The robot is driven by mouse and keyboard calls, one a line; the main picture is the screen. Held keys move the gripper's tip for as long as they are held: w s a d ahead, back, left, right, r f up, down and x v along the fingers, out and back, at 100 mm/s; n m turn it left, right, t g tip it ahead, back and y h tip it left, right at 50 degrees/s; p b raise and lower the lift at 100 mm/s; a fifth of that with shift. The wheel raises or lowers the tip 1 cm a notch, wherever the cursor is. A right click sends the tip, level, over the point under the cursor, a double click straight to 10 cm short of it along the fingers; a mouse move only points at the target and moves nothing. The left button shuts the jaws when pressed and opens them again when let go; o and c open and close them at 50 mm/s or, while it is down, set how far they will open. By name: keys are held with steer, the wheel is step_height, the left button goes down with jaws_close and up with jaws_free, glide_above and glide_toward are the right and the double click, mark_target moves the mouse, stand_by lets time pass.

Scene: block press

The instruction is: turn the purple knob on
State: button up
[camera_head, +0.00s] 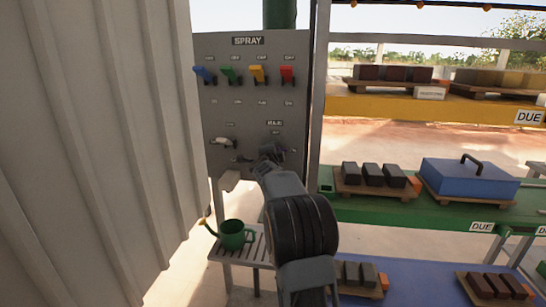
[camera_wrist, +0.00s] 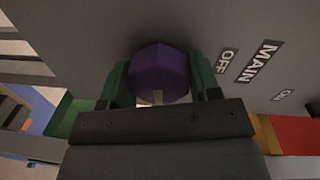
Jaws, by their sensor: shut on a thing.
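The purple knob (camera_wrist: 158,72) is on a grey panel, seen in the wrist view between the two green fingers of my gripper (camera_wrist: 160,88). The fingers are shut on the knob, one on each side. Labels MAIN and OFF sit to the right of the knob in the wrist view, with ON a little farther out. A small light mark shows on the knob's lower edge. In the head view my gripper (camera_head: 268,158) is at the lower right of the grey panel (camera_head: 225,118), and it hides the knob there.
The panel carries a SPRAY row of blue, green, yellow and red levers (camera_head: 258,74) and a pale handle (camera_head: 222,141) at lower left. A green watering can (camera_head: 232,235) stands on a slatted bench below. Corrugated wall (camera_head: 90,150) is left; shelves with blocks are right.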

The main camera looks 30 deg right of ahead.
steer(key=shift+m, duration=0.5)
steer(key=o, duration=0.9)
steer(key=v, duration=1.3)
steer(key=shift+s+a, duration=0.25)
steer(key=shift+s, duration=0.05)
steer(key=shift+r, duration=0.1)
